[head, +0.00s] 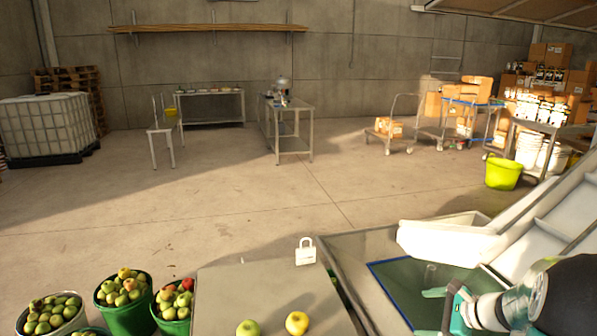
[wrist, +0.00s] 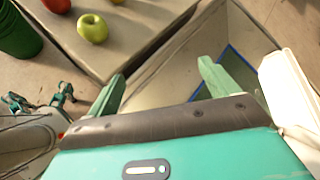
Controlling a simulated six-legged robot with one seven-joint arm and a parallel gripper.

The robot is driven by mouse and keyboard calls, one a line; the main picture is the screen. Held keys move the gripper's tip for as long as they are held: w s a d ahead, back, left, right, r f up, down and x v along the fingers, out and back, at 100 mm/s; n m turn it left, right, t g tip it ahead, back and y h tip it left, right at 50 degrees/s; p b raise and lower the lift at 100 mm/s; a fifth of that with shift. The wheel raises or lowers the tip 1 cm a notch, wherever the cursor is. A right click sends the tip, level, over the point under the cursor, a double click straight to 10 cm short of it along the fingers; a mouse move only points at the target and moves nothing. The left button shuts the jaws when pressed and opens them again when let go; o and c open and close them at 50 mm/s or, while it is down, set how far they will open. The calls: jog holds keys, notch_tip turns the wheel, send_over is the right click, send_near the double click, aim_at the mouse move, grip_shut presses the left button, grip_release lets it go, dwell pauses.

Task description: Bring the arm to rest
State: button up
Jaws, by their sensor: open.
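My gripper (head: 445,305) is at the lower right in the head view, over the green blue-edged panel (head: 395,275) beside the white chute (head: 450,241). In the wrist view my gripper (wrist: 162,86) shows two green fingers spread wide apart, with nothing between them. Part of my arm shows at the right edge in the head view.
A yellow-green bucket (head: 503,174) stands at the right. The middle floor is clear.

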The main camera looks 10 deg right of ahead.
jog(key=s+a+r+n+g, duration=0.1)
jog(key=s+a+r+n, duration=0.1)
jog(key=a+r+n, duration=0.3)
jog(key=s+a+r+n+g+h, duration=0.1)
jog(key=s+a+n+g, duration=0.15)
jog(key=a, duration=0.45)
jog(key=s+a+r+n+g, duration=0.1)
jog(key=s+a+r+n, duration=0.15)
jog(key=a, duration=0.35)
jog(key=s+a+r+n+h, duration=0.2)
jog(key=s+a+n, duration=0.1)
jog(key=s+n, duration=0.3)
jog(key=s+a+r+n+t+h, duration=0.1)
jog(key=s+a+r+n+h, duration=0.1)
jog(key=s+n, duration=0.5)
jog(key=shift+s+a+r+h, duration=0.25)
jog(key=shift+a+r+h, duration=0.2)
jog(key=shift+a, duration=0.65)
jog(key=shift+s, duration=0.1)
